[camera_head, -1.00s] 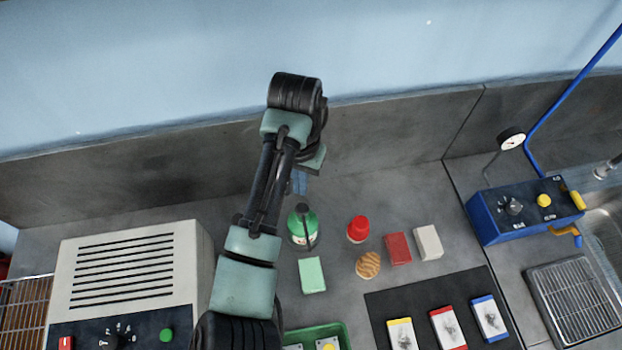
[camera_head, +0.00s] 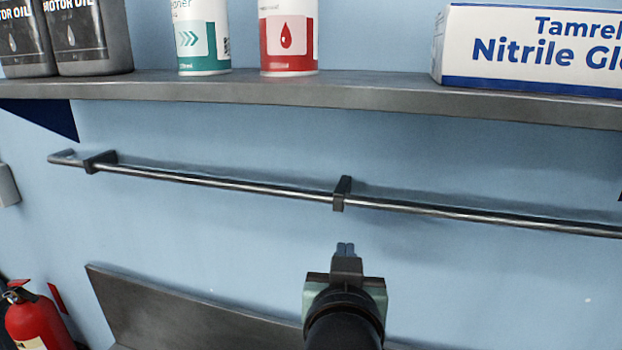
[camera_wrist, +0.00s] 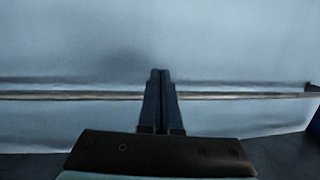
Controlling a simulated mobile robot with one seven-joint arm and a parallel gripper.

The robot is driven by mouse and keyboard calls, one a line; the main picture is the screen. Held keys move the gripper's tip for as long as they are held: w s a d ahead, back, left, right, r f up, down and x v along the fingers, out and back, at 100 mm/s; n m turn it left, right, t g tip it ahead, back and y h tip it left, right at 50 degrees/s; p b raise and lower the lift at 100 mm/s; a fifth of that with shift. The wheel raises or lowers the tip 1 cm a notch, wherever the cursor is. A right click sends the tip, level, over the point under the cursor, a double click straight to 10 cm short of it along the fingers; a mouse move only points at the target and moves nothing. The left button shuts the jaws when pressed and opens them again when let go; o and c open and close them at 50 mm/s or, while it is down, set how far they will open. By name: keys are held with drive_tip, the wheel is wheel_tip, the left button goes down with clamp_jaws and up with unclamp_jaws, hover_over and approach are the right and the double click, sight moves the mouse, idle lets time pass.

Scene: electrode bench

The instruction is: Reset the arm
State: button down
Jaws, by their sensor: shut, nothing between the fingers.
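My gripper (camera_head: 345,248) is raised at the lower middle of the head view, in front of the pale blue wall. Its two blue-grey fingers are together with nothing between them. The fingers also show in the wrist view (camera_wrist: 160,75), pointing at the wall and side by side. In the head picture the fingertips appear below the metal rail (camera_head: 250,187). In the wrist view the rail (camera_wrist: 230,95) runs across behind the fingers. I see no contact with the rail or wall.
A shelf (camera_head: 380,95) above the rail holds motor oil containers (camera_head: 92,40), a green-labelled bottle (camera_head: 203,40), a red-labelled bottle (camera_head: 289,40) and a nitrile glove box (camera_head: 540,50). A red fire extinguisher (camera_head: 38,320) is at lower left.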

drive_tip(key=s+a+r+n+t+y+b, duration=0.1)
drive_tip(key=s+a+r+t+b, duration=0.3)
drive_tip(key=s+r+t+b, duration=0.7)
drive_tip(key=s+r+t+y, duration=0.1)
drive_tip(key=s+r, duration=0.3)
drive_tip(key=r, duration=0.2)
drive_tip(key=shift+a+r+n, duration=0.2)
drive_tip(key=shift+r+n, duration=0.1)
drive_tip(key=shift+w, duration=0.1)
